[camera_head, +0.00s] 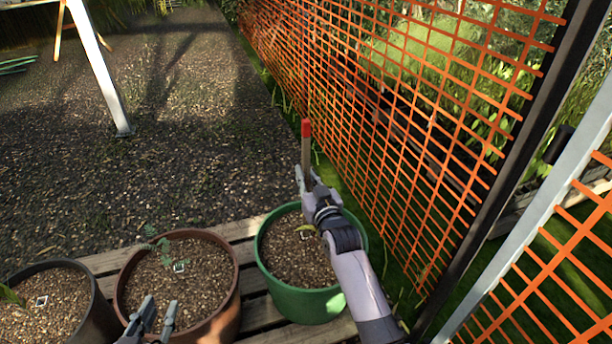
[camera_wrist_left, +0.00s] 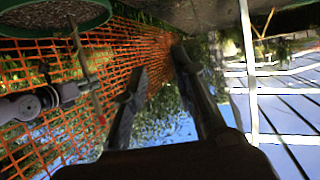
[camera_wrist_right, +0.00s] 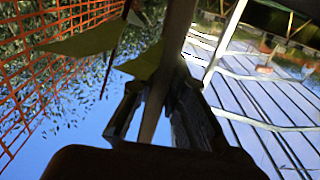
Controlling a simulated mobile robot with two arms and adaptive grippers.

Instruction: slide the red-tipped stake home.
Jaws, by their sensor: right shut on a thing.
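The stake (camera_head: 306,155) is a thin brown rod with a red tip at its upper end. It stands roughly upright above the green pot (camera_head: 318,306). My right gripper (camera_head: 307,183) is shut on the stake, which also passes between its fingers in the right wrist view (camera_wrist_right: 168,60). The arm hides the stake's lower end in the head view, so I cannot tell whether it touches the soil. The stake also shows in the left wrist view (camera_wrist_left: 86,72), beside my right arm. My left gripper (camera_head: 156,318) is open and empty over the front of the brown pot (camera_head: 228,290).
A dark pot (camera_head: 92,318) stands at the far left. The pots stand on wooden slats (camera_head: 240,228). Orange mesh fencing (camera_head: 400,120) runs close along the right, with a dark post (camera_head: 510,160). Gravel ground behind is open. Green leaves (camera_wrist_right: 90,42) show near my right fingers.

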